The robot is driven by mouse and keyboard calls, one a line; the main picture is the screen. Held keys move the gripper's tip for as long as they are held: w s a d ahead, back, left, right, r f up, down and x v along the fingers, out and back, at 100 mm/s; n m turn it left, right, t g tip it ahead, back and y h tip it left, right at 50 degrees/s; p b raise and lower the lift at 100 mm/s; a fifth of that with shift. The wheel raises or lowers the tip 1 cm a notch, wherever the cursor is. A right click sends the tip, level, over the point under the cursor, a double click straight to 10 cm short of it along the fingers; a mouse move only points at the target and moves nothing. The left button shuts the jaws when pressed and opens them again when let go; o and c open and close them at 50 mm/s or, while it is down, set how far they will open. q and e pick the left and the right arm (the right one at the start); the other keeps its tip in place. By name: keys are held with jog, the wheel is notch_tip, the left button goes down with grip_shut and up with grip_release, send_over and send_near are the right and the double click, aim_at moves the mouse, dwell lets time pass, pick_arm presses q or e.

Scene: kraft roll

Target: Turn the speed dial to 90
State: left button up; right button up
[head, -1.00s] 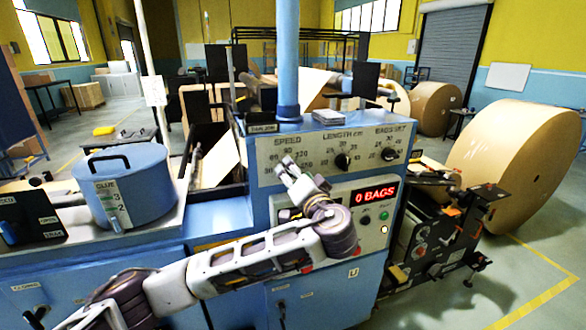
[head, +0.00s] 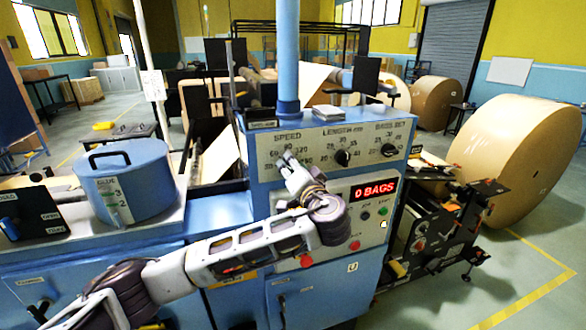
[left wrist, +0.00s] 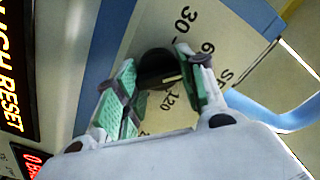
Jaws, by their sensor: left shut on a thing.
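The speed dial is a black knob (left wrist: 153,66) on the pale control panel (head: 264,160), under the word SPEED. My left gripper (head: 286,160) is at this dial and covers most of it in the head view. In the left wrist view the green-padded fingers of my left gripper (left wrist: 158,76) are closed on both sides of the knob. A pale mark shows on the knob's lower right side. The printed 30, 60 and 120 are readable around it; the 90 is hidden there, probably behind a finger. My right gripper is in neither view.
The length knob (head: 342,158) and the bags set knob (head: 389,150) are to the right on the same panel. Below is a red display (head: 375,190) reading 0 BAGS, with buttons. A blue glue pot (head: 125,182) stands at left.

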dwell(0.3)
pick_arm(q)
jog(key=shift+f+m+b, duration=0.15)
jog(key=shift+m+b, duration=0.45)
jog(key=shift+b, duration=0.45)
jog(key=shift+d+m+b, duration=0.1)
jog(key=shift+m+b, duration=0.2)
jog(key=shift+b, duration=0.05)
jog(key=shift+m, duration=1.4)
jog(key=shift+m+p, duration=1)
jog(key=shift+m, duration=1)
jog(key=shift+f, duration=0.1)
